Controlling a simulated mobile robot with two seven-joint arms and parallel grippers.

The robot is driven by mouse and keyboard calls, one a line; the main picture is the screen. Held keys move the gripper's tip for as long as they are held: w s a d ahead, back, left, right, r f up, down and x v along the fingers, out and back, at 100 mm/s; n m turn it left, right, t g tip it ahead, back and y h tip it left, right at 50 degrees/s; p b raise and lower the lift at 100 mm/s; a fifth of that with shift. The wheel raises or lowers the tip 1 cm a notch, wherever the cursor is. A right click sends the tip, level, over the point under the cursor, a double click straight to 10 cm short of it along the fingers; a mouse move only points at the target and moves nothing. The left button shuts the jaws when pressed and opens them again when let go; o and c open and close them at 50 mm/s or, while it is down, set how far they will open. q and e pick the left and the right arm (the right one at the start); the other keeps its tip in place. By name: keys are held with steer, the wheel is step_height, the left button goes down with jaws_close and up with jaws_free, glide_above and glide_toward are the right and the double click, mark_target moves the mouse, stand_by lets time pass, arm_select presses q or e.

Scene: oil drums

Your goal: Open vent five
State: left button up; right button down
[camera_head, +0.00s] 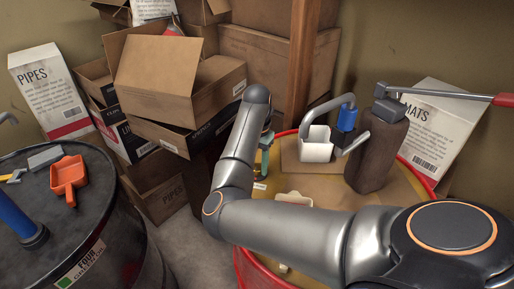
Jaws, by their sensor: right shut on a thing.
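The drum with the red rim (424,184) stands under my right arm; its label is hidden. A small teal-green upright fitting (264,158), which looks like a vent, stands on its top at the left. My right gripper (267,130) is at the fitting's upper end, mostly hidden behind my own wrist, and looks shut on it. I cannot tell from this view how far the vent is turned. My left gripper is out of view.
A black drum marked FOUR (95,225) with an orange scoop (68,176) stands left. Cardboard boxes (180,75) crowd behind.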

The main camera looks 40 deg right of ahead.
steer(key=shift+n, duration=0.4)
steer(key=n+b, duration=0.1)
steer(key=n, duration=0.2)
steer(key=shift+n, duration=0.4)
steer(key=n+b, duration=0.1)
steer(key=n, duration=1.2)
steer(key=shift+n, duration=0.3)
steer(key=shift+c, duration=2)
jaws_free()
steer(key=shift+d+r, duration=0.1)
